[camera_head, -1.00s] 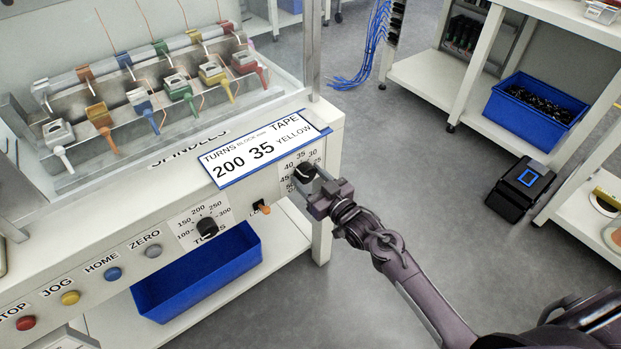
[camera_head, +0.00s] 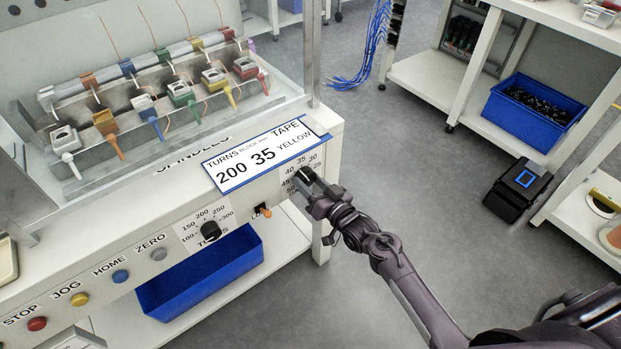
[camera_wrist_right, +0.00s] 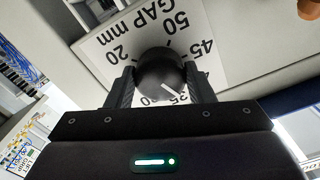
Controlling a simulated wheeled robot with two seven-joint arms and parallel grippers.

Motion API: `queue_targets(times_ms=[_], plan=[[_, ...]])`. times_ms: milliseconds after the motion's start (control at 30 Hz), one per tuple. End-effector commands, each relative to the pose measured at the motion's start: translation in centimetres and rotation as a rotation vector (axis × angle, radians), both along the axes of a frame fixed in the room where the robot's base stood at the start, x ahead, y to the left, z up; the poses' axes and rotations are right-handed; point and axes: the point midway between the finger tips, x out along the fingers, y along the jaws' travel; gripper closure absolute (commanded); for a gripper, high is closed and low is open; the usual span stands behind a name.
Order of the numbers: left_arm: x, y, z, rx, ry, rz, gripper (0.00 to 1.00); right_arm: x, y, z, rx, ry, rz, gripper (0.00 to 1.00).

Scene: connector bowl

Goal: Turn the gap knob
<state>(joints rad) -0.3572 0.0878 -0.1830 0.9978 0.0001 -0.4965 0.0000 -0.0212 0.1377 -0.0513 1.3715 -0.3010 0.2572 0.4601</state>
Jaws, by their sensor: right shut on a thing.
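The gap knob (camera_wrist_right: 160,72) is round and black, on a white dial plate (camera_wrist_right: 110,45) marked "GAP mm". My right gripper (camera_wrist_right: 162,88) is shut on it, one finger on each side. The knob's white pointer line points toward a partly hidden number that looks like 35. In the head view the knob (camera_head: 304,174) shows at the right end of the machine's front panel, partly covered by my right gripper (camera_head: 311,186). A card (camera_head: 262,153) above reads turns 200, block mm 35, tape yellow. My left gripper is out of view.
Left of the gap dial are an orange-tipped lever (camera_head: 265,212) and the black turns knob (camera_head: 210,231). Coloured buttons line the panel further left. A blue bin (camera_head: 200,275) sits below. The floor to the right is clear up to a black box (camera_head: 517,190).

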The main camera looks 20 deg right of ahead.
Motion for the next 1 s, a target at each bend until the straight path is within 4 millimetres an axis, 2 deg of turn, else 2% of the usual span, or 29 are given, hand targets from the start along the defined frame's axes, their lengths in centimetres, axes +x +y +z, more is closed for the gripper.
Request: queue_targets(times_ms=[767, 1000], plan=[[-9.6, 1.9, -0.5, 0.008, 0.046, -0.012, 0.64, 0.0, 0.2, 0.4, 0.697, 0.252, -0.001, 0.75], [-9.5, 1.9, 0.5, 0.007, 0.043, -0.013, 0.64, 0.0, 0.2, 0.4, 0.885, 0.322, -0.001, 0.75]])
